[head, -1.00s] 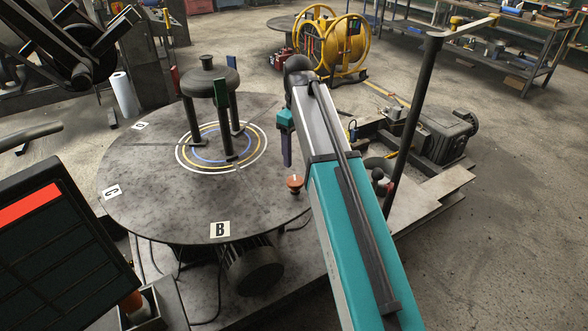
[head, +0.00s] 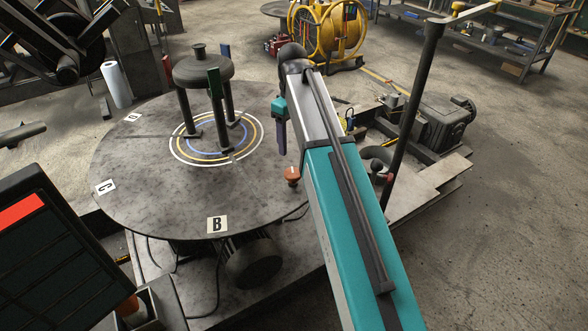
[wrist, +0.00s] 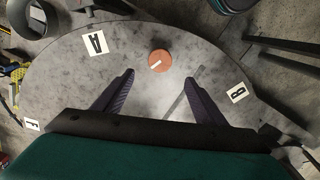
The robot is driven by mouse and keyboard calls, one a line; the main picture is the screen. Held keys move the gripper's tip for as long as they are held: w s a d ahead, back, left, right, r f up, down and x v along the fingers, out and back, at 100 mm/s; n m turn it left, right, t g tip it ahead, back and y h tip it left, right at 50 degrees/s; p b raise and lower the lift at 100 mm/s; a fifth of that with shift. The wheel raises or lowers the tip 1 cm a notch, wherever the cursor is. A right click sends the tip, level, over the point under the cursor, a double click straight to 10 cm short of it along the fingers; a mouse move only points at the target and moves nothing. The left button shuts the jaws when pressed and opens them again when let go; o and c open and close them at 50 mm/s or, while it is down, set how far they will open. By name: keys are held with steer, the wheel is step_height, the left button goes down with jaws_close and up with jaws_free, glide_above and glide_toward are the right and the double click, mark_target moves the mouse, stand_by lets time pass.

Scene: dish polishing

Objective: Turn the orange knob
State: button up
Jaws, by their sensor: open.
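The orange knob (head: 291,174) stands at the right edge of the round table in the head view. In the wrist view the knob (wrist: 159,61) is a round orange top with a pale line across it. My gripper (wrist: 155,80) is open and empty, its two dark fingers apart. The knob lies beyond the fingertips, about midway between them across the picture, not between the fingers. In the head view my gripper (head: 281,150) points down just above and left of the knob. I cannot tell the exact height gap.
The round grey table (head: 130,205) carries letter labels, such as B (head: 217,224). A dark three-legged fixture (head: 203,70) stands over painted rings at its middle. A dark pole (head: 412,110) and a motor (head: 437,125) are right of my arm.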

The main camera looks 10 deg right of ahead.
mark_target(293, 172)
steer(key=shift+f+p, duration=1)
steer(key=shift+f, duration=5.35)
steer(key=c, duration=1)
steer(key=shift+c, duration=0.2)
steer(key=shift+m, duration=0.4)
